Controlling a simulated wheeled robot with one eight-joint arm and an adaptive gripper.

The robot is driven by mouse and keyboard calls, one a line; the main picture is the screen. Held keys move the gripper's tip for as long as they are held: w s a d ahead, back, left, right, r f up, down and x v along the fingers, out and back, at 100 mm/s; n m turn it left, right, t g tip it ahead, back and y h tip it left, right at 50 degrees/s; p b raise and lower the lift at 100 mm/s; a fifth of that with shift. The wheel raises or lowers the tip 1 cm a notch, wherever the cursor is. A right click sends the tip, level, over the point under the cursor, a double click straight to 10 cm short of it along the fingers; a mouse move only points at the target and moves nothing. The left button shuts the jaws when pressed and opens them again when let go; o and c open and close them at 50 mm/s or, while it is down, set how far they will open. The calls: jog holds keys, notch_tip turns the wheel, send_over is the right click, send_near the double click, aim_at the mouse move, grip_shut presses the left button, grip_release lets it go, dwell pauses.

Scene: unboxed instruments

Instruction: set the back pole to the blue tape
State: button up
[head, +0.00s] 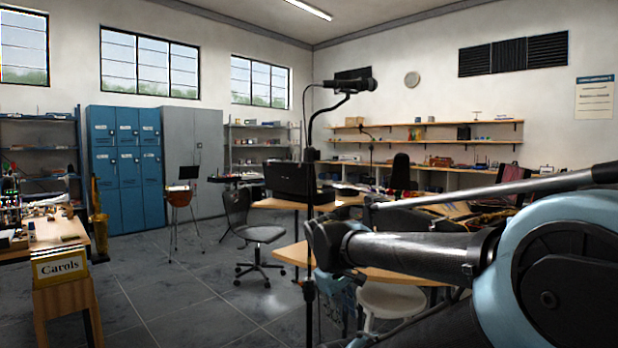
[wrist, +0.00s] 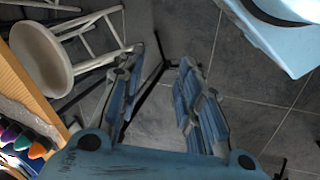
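A black microphone stand pole (head: 309,190) stands upright near me in the head view, with a microphone (head: 350,85) on its bent top. A second, thinner pole (head: 371,152) stands farther back, its lower part hidden behind the desk and my arm. In the wrist view my gripper (wrist: 163,58) is open and points down at the floor. Dark legs of a stand (wrist: 150,88) spread on the floor beyond and between the fingers; I cannot tell which pole they belong to. Nothing is visibly held. I cannot make out blue tape in either view.
A round pale stool (wrist: 40,62) stands left of the fingers, close to a wooden table edge (wrist: 20,85). An office chair (head: 252,235) stands left of the near pole. A table with a "Carols" sign (head: 61,267) is at left. Grey tiled floor lies open between.

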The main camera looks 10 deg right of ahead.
jog(key=w+a+r+n+t+h, duration=0.2)
jog(key=w+r+n+h, duration=0.75)
jog(key=w+r, duration=0.8)
jog(key=w+a+r+n+t+h, duration=0.2)
jog(key=w+a+r+n, duration=0.15)
jog(key=a+r, duration=0.5)
jog(key=w+a+r+n+t+h, duration=0.25)
jog(key=a+r+n, duration=0.25)
jog(key=a+r, duration=0.35)
jog(key=f+x, duration=0.1)
jog(key=x, duration=1.6)
jog(key=shift+w+d+f+y, duration=0.2)
jog(key=shift+w+f+y, duration=0.1)
jog(key=shift+f, duration=0.1)
jog(key=shift+g, duration=0.25)
jog(key=shift+c, duration=0.4)
grip_shut()
